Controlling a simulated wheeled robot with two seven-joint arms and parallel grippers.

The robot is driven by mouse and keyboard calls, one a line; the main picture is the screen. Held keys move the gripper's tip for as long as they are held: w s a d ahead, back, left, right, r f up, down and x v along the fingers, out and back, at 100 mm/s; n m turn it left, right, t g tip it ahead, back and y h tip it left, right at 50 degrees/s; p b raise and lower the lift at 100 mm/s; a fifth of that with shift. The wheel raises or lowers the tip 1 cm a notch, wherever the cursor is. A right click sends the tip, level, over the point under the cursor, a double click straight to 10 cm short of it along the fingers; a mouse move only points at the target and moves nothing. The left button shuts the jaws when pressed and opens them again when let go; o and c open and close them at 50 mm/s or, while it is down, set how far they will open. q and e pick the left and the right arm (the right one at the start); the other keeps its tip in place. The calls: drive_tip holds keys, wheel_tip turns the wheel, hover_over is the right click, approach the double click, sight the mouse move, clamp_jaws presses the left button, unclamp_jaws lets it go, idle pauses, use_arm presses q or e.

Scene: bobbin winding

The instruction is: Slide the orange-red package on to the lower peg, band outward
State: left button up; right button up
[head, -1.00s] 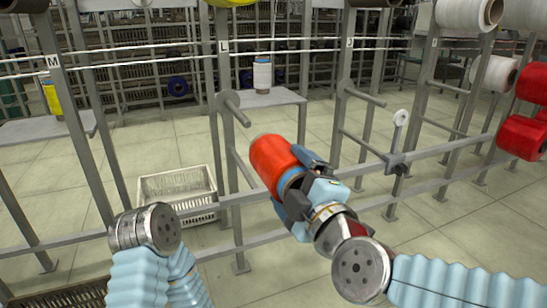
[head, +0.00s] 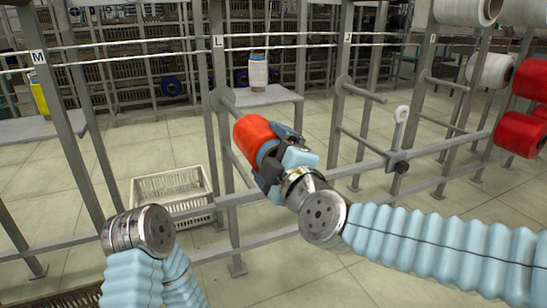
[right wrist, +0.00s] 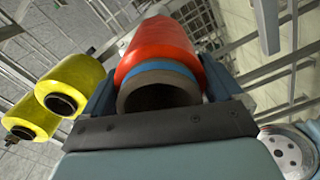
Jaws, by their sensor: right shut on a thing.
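The orange-red package (head: 256,138) is held in my right gripper (head: 283,158), in front of the post marked L. In the right wrist view the package (right wrist: 158,50) sits between the two fingers. Its blue band (right wrist: 160,72) and open core end face my gripper, away from the rack. On the L post, an upper peg (head: 234,110) shows just above and left of the package. A lower peg (head: 240,168) shows below it, partly hidden by the package and gripper. I cannot tell whether the package touches either peg. My left forearm shows, but its gripper is out of view.
A white crate (head: 172,190) stands on the floor behind the rack's rail. Yellow packages (right wrist: 75,82) show in the right wrist view. Red packages (head: 519,136) hang at the far right. The J post (head: 341,75) carries pegs too.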

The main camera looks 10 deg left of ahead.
idle(0.4)
drive_tip(key=shift+p+x, duration=1.05)
drive_tip(key=shift+x, duration=1.95)
drive_tip(key=shift+a, duration=0.1)
drive_tip(key=shift+p+x, duration=1.05)
drive_tip(key=shift+x, duration=1.2)
drive_tip(key=shift+w+a, duration=0.4)
drive_tip(key=shift+w, duration=0.2)
drive_tip(key=shift+w+p, duration=0.1)
drive_tip(key=shift+p, duration=0.25)
